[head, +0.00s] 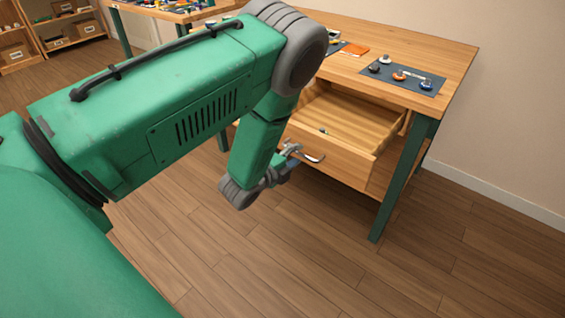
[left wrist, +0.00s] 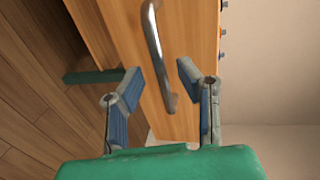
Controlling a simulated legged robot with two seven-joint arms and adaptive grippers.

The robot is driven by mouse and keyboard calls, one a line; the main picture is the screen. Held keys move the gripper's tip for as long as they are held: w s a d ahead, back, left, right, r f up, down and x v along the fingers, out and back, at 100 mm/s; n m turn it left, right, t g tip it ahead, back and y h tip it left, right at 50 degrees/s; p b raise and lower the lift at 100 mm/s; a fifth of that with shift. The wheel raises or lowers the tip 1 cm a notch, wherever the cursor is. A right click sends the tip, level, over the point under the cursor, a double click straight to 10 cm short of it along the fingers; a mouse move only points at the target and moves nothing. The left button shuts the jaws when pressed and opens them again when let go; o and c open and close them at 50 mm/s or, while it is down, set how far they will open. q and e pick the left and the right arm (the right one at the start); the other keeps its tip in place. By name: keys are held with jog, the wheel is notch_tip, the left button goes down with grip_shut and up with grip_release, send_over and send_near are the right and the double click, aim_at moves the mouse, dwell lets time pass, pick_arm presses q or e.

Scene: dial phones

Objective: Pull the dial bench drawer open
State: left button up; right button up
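The wooden dial bench drawer (head: 338,160) stands out from under the bench top, and its inside shows in the head view. Its curved metal handle (head: 309,157) is on the front face. My left gripper (head: 292,152) is at the handle, partly hidden by my own wrist. In the left wrist view the gripper (left wrist: 159,80) is open, its two blue-padded fingers spread on either side of the lower end of the handle (left wrist: 156,55). The fingers do not look closed on it. The drawer front (left wrist: 190,35) lies just ahead. My right gripper is not in view.
The bench top (head: 440,62) carries a dark mat (head: 402,79) with several small dial parts. A green bench leg (head: 398,180) stands right of the drawer. A small dark item (head: 323,131) lies in the drawer. The floor in front (head: 300,260) is clear.

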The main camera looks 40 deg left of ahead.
pick_arm(q)
jog(key=v, duration=1)
jog(key=shift+f, duration=0.1)
jog(key=s+d+f+n+g, duration=0.2)
jog(key=s+f+n+g, duration=0.2)
jog(key=s, duration=0.4)
jog(key=s+d+f+n+g, duration=0.3)
jog(key=s+n+g, duration=0.3)
jog(key=s+n, duration=0.2)
jog(key=s+d+f+n+g, duration=0.2)
jog(key=s+f+n+g, duration=0.3)
jog(key=s, duration=0.4)
jog(key=shift+s+d+f+n+y, duration=0.3)
jog(key=shift+s+f+n, duration=0.1)
jog(key=shift+f, duration=0.25)
jog(key=shift+w, duration=0.15)
